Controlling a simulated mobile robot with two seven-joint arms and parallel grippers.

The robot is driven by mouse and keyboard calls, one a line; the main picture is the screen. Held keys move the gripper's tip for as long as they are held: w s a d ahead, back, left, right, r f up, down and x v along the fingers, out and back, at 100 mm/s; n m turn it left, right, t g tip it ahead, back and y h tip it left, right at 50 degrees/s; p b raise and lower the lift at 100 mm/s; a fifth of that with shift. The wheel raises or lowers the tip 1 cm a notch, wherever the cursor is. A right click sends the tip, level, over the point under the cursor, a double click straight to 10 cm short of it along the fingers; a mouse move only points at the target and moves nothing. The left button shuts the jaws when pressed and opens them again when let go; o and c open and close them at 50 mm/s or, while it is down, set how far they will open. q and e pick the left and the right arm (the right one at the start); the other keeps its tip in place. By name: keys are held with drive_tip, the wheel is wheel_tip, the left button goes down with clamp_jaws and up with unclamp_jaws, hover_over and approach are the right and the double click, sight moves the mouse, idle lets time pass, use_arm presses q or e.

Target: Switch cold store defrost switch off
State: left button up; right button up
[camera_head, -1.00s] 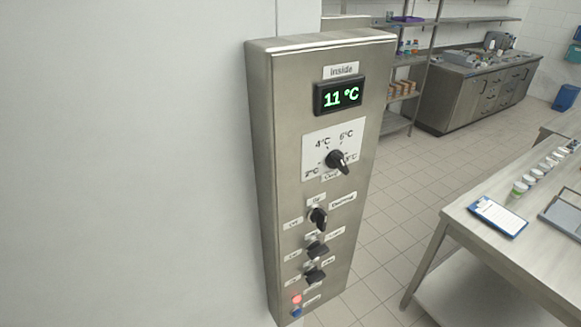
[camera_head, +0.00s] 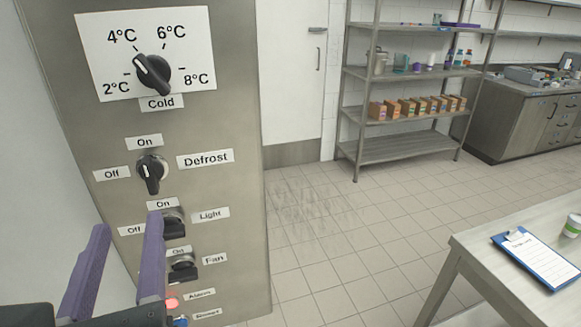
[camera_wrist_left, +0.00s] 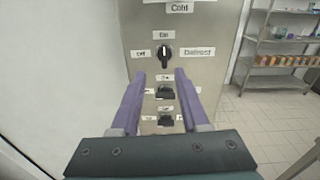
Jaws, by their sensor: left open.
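The defrost switch (camera_head: 151,174) is a black rotary knob on the steel control panel (camera_head: 232,100), with On above it, Off at its left and Defrost at its right. Its handle stands roughly vertical, in line with On, not turned towards Off. In the left wrist view the defrost switch (camera_wrist_left: 164,53) is beyond and between the fingertips. My left gripper (camera_head: 128,222) is open and empty, its purple fingers apart, below the defrost switch in the head view and not touching it. It also shows in the left wrist view (camera_wrist_left: 160,75). My right gripper is not in view.
Above is the temperature knob (camera_head: 152,74). Below are the light switch (camera_head: 173,224) and fan switch (camera_head: 183,268), close to the left fingers, and a red lamp (camera_head: 172,303). A table (camera_head: 470,250) stands at the right; the floor between is clear.

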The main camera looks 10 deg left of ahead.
sight(147, 172)
use_arm(q)
drive_tip(key=shift+m, duration=0.5)
drive_tip(key=p+x, duration=0.1)
drive_tip(key=x, duration=0.1)
drive_tip(key=p+x, duration=0.1)
drive_tip(key=x, duration=0.2)
drive_tip(key=p+x, duration=0.1)
drive_tip(key=x, duration=0.2)
drive_tip(key=shift+w+d+r, duration=0.15)
drive_tip(key=shift+w+r, duration=0.05)
drive_tip(key=shift+w, duration=0.2)
drive_tip(key=shift+w+a+f, duration=0.1)
drive_tip(key=shift+w+a, duration=0.25)
drive_tip(key=shift+w, duration=0.25)
clamp_jaws()
